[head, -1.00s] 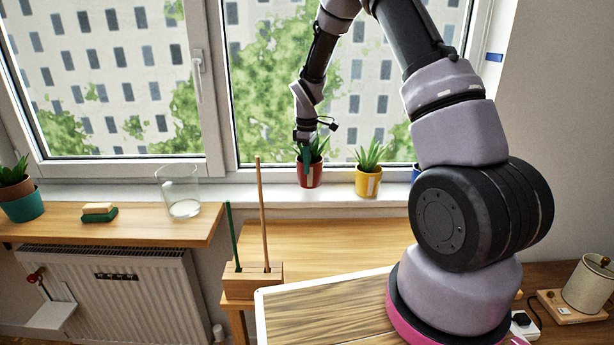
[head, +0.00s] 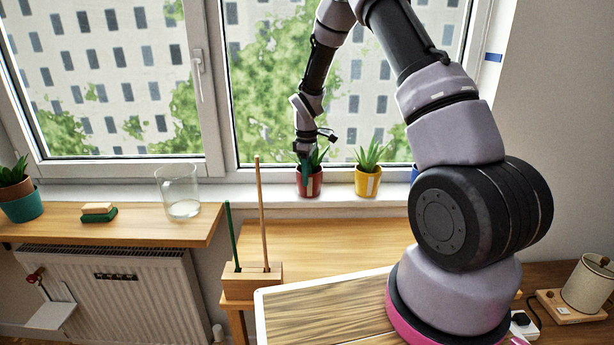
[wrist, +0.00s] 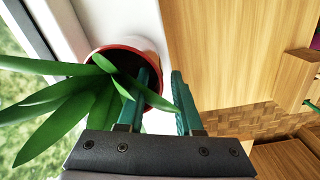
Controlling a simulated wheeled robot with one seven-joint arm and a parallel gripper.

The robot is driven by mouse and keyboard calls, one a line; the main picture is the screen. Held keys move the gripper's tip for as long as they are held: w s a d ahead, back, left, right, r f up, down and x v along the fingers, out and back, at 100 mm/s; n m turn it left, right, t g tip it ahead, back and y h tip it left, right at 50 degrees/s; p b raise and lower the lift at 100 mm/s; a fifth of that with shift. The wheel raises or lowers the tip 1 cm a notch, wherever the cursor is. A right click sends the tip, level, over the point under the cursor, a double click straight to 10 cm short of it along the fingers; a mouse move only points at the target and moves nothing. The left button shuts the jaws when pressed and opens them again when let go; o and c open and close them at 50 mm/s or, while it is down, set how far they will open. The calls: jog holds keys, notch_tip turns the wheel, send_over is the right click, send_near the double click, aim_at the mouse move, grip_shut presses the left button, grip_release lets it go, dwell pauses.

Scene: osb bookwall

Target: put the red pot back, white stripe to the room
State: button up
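The red pot (head: 314,184) with a green spiky plant stands at the window, at the left of a yellow pot. My gripper (head: 305,170) reaches down to its near left side in the head view. In the wrist view the teal fingers (wrist: 168,95) straddle the wall of the red pot (wrist: 155,98), one inside the rim and one outside, with a narrow gap between them.
The yellow pot (head: 368,183) shows a white stripe to the room; a blue pot (head: 415,172) is mostly behind my arm. Two tall sticks (head: 262,215) rise from a wooden block. A glass (head: 179,190) stands left.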

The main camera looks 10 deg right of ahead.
jog(key=s+d+r+m+t, duration=0.1)
jog(key=s+r+m, duration=0.15)
jog(key=r, duration=0.85)
jog(key=s+d+r+m+t, duration=0.1)
jog(key=s+r, duration=0.2)
jog(key=r, duration=0.9)
jog(key=s+d+r+m+t, duration=0.1)
jog(key=s+r+m, duration=0.3)
jog(key=s, duration=0.4)
jog(key=s+d+r+m+t+y, duration=0.1)
jog(key=s+r+m, duration=0.3)
jog(key=s, duration=0.5)
jog(key=s+d+r+m+t+y, duration=0.1)
jog(key=s+r+m+t, duration=0.2)
jog(key=s, duration=0.5)
jog(key=shift+s+d+r+m, duration=0.3)
jog(key=shift+d+r+m, duration=0.1)
jog(key=shift+r+m, duration=0.45)
jog(key=shift+f, duration=0.1)
